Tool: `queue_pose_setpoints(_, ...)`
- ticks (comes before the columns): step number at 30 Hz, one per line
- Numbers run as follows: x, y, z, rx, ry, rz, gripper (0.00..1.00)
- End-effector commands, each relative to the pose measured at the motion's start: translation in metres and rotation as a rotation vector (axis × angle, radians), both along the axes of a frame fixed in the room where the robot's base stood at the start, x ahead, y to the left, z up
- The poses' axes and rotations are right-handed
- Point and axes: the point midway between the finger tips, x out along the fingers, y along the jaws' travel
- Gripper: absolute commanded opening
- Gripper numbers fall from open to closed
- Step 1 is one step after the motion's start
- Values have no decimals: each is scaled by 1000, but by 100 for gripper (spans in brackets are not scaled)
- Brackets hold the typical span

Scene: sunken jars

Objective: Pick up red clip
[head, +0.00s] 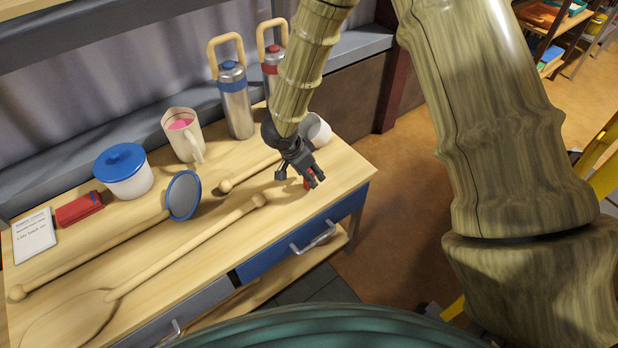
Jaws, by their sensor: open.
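My gripper (310,181), dark grey, is low over the right end of the wooden table, pointing down, and is open. A small red thing (306,184), which looks like the red clip, shows right at the fingertips. The fingers hide most of it. I cannot tell whether they touch it or whether it lies between them.
The table (340,170) also holds a wooden spoon (185,250), a blue-ended stick (183,195), a blue-lidded jar (124,172), a pink-filled jug (183,135), two flasks, a white cup (316,128) and a red folded item (79,208). Drawers are below.

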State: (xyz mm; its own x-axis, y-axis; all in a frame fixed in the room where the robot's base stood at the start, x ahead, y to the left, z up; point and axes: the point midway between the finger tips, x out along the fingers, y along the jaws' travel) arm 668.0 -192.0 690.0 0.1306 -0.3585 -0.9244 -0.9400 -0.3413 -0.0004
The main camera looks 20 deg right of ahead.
Motion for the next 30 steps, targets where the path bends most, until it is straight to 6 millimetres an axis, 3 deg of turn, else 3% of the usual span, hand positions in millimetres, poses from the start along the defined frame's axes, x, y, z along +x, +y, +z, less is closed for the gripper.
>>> queue_pose_setpoints(6, 0, 0, 0, 0, 0, 0, 45)
queue_pose_setpoints(12, 0, 0, 0, 0, 0, 0, 8)
queue_pose_setpoints(23, 0, 0, 1, 0, 0, -1, 9)
queue_pose_setpoints(30, 1, 0, 19, 2, -3, -1, 9)
